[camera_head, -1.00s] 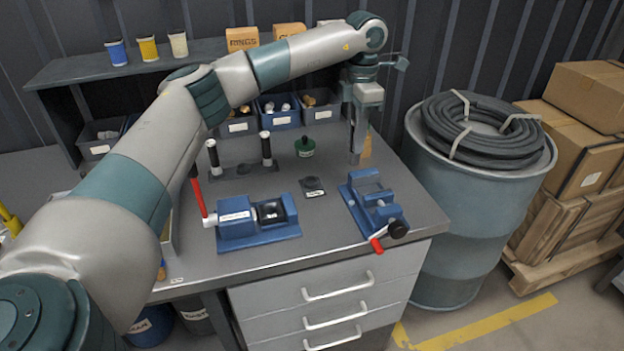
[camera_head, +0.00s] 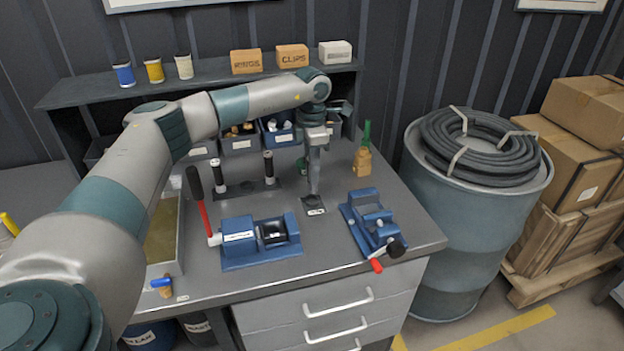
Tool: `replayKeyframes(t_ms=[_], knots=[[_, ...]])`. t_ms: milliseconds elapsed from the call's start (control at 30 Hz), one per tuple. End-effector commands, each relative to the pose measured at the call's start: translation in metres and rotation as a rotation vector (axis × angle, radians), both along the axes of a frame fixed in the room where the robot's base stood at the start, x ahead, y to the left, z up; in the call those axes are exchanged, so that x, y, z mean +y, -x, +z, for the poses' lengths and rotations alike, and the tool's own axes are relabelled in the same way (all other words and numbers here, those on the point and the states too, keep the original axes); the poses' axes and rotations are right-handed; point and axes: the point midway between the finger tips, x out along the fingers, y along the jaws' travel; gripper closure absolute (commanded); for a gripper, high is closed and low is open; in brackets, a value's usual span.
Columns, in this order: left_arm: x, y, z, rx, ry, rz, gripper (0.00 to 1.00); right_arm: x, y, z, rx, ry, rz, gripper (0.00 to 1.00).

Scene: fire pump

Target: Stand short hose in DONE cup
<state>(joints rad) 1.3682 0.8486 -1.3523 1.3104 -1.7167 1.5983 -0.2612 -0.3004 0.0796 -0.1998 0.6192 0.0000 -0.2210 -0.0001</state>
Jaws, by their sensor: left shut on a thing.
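My left gripper (camera_head: 314,172) points down over the middle of the workbench. It is shut on a slim thing, most likely the short hose, which its fingers almost wholly hide. A small dark round holder, which I take for the DONE cup (camera_head: 313,201), sits on the bench right below the fingers, with a small label in front too small to read. The gripper covers part of it, so I cannot tell whether the held piece is inside or above it. My right gripper is not in view.
A blue lever fixture (camera_head: 262,243) and a blue vise (camera_head: 372,224) stand near the front edge. A stand with two black rods (camera_head: 244,190) is at left. Bins (camera_head: 240,143) line the back.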

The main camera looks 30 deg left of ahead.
Motion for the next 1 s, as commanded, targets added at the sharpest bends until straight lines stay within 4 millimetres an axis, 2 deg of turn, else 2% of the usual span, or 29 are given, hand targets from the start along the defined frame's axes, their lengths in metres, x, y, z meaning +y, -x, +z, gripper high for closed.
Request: replayKeyframes(t_ms=[333,700,1000], knots=[[0.000,0.000,-0.002,0.001,0.000,0.000,1.00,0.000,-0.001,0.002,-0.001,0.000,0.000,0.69],[-0.001,0.000,-0.038,0.001,0.000,0.001,1.00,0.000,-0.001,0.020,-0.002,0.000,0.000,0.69],[0.000,0.000,-0.041,0.000,0.000,0.001,1.00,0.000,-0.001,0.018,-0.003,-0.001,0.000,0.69]])
